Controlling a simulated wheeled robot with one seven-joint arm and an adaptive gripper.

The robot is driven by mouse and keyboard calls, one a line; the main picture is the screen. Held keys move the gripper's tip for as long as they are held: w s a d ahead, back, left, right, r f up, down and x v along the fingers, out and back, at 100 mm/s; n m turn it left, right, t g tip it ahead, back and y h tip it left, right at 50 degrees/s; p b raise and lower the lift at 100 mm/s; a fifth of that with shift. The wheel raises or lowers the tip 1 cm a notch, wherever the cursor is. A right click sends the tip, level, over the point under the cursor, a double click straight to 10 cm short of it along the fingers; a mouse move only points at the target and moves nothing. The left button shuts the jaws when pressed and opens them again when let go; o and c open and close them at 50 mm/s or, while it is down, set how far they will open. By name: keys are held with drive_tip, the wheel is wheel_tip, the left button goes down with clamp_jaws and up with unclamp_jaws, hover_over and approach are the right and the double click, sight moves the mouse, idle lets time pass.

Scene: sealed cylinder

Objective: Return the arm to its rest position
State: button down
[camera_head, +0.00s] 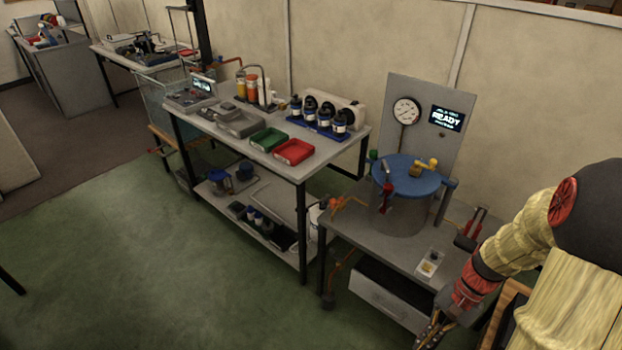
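My arm (520,245) shows at the right edge, bent, with a yellowish sleeve and red and black joints. My gripper (431,332) hangs at the bottom edge, below and in front of the small bench. It is small, dark and partly cut off, so I cannot tell whether its fingers are apart or hold anything. A sealed cylinder (398,212) with a blue lid (411,174) stands upright on the small bench (345,225). My gripper is apart from the cylinder.
A panel behind the cylinder carries a dial gauge (407,111) and a display (446,118) reading READY. A work table at centre holds a green tray (268,139), a red tray (293,152) and several dark bottles. The green floor (150,260) at left is clear.

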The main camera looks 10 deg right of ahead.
drive_tip(key=a+r+n+t+h, duration=0.2)
drive_tip(key=a+r+n+t, duration=0.2)
drive_tip(key=r, duration=0.9)
drive_tip(key=a+r+n+t+h, duration=0.3)
drive_tip(key=a+r+n, duration=0.3)
drive_tip(key=a+r, duration=0.4)
wheel_tip(320, 180, up, 4)
drive_tip(key=shift+s+f+n+t+p, duration=0.2)
drive_tip(key=shift+s+n+t+p, duration=0.1)
drive_tip(key=shift+t+p, duration=0.15)
